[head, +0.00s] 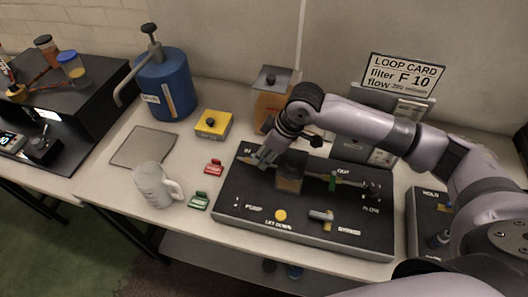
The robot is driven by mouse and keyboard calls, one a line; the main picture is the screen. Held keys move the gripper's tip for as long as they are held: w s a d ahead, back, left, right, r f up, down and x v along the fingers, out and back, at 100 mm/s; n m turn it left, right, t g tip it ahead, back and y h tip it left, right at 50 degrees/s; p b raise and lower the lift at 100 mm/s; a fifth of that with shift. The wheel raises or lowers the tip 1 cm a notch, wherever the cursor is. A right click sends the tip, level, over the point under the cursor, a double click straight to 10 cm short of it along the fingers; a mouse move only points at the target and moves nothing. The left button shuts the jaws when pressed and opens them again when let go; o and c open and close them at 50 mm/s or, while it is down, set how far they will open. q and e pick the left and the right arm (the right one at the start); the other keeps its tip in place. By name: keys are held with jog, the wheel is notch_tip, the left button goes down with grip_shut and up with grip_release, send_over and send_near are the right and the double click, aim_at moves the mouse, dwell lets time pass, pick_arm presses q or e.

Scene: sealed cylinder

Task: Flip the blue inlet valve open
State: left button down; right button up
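The black panel (247,190) lies on the table with a small amber-and-dark block (290,172) standing at its middle. A green valve handle (333,181) stands right of the block, under the OUT label. My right gripper (264,157) reaches down from the upper right to the panel's back left, just left of the block. I cannot make out a blue inlet valve; the gripper covers the area left of the block. The gripper's fingers are small and dark, so I cannot tell if they are apart or hold anything. My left gripper is not in view.
The panel also bears a yellow button (280,215) and a metal-coloured lever (321,215). Left of it are red (214,167) and green (199,200) clips, a clear jug (153,185), a yellow box (213,124) and a blue pump canister (165,88). A loop card (403,75) stands behind.

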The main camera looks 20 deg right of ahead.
jog(key=shift+a+f, duration=0.1)
jog(key=shift+f, duration=0.25)
jog(key=shift+c, duration=0.4)
grip_shut()
jog(key=shift+w, duration=0.1)
